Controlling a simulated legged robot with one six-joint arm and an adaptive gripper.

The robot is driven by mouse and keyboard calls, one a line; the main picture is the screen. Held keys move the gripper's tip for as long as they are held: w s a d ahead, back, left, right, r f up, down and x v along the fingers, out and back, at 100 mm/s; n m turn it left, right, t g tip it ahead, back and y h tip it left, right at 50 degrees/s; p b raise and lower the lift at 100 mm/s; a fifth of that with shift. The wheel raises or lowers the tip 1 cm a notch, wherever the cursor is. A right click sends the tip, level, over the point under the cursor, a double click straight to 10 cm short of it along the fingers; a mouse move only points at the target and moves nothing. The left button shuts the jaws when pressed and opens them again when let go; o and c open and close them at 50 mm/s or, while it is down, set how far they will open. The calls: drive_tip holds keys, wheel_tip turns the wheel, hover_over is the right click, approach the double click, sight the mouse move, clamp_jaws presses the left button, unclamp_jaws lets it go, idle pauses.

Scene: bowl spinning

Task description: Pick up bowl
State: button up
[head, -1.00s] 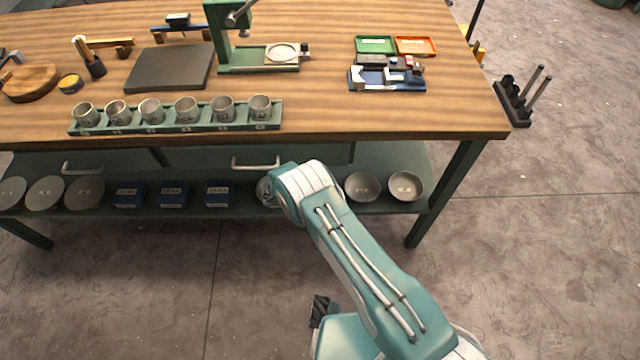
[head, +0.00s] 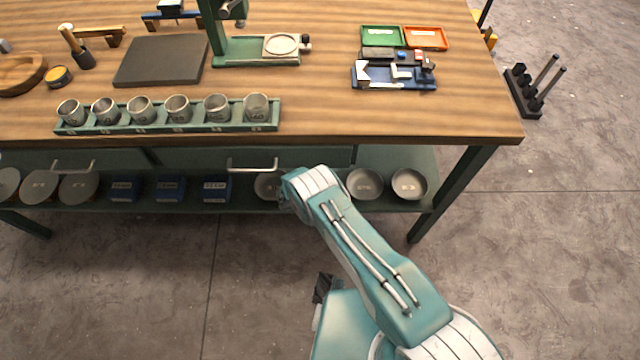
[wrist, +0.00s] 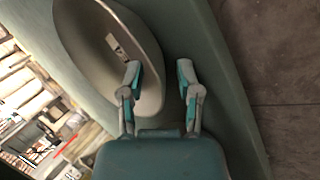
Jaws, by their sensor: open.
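A grey metal bowl (wrist: 82,48) with a pale label inside fills the upper left of the wrist view. In the head view, the bowl (head: 265,186) on the lower shelf is partly hidden by my arm. My gripper (wrist: 159,72) is open in the wrist view. Its left finger overlaps the bowl's inside and its right finger is outside the wall, so the near rim lies between them. I cannot tell whether either finger touches the bowl. In the head view my arm's end hides the fingers.
Two more bowls (head: 364,183) stand on the green lower shelf (head: 335,203) to the right. Blue boxes (head: 170,188) and round grey dishes (head: 78,187) are to the left. The wooden tabletop (head: 330,118) overhangs the shelf. A table leg (head: 452,190) is at right.

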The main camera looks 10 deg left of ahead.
drive_tip(key=shift+s+d, duration=0.1)
clamp_jaws()
